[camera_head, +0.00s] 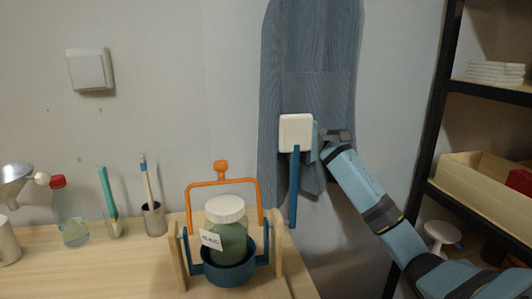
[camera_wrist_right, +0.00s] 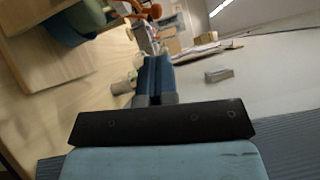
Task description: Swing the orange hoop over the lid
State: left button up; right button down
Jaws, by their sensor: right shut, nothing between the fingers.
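The orange hoop (camera_head: 236,182) has a knob on top, and its two legs reach down at either side of a green jar (camera_head: 230,245). Its top bar shows above and apart from the jar's white lid (camera_head: 226,208); whether it leans back behind the lid is hard to tell. The jar sits in a blue cradle (camera_head: 229,275) between wooden posts. My right gripper (camera_head: 293,224) points down to the right of the hoop, shut and empty, touching nothing. Its closed blue fingers (camera_wrist_right: 157,62) show in the right wrist view, with part of the orange hoop (camera_wrist_right: 150,10) beyond. My left gripper is out of view.
A bottle with a red cap (camera_head: 70,215) and brushes in pots (camera_head: 154,219) stand left on the wooden table (camera_head: 110,270). A blue-grey apron (camera_head: 310,60) hangs behind my right gripper. A dark shelf (camera_head: 432,140) with boxes stands at the right.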

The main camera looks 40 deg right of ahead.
pick_arm(q)
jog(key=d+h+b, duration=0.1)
jog(key=b, duration=0.2)
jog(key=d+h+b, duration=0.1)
jog(key=b, duration=0.2)
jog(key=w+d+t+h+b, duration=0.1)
jog(key=b, duration=0.2)
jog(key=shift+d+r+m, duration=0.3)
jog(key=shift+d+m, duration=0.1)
pick_arm(e)
jog(key=a+m+y, duration=0.1)
jog(key=a+m, duration=0.1)
jog(key=a, duration=1.1)
jog(key=shift+a+t, duration=0.25)
jog(key=shift+t, duration=0.05)
pick_arm(q)
jog(key=shift+b, duration=0.3)
pick_arm(e)
jog(key=shift+f, duration=0.1)
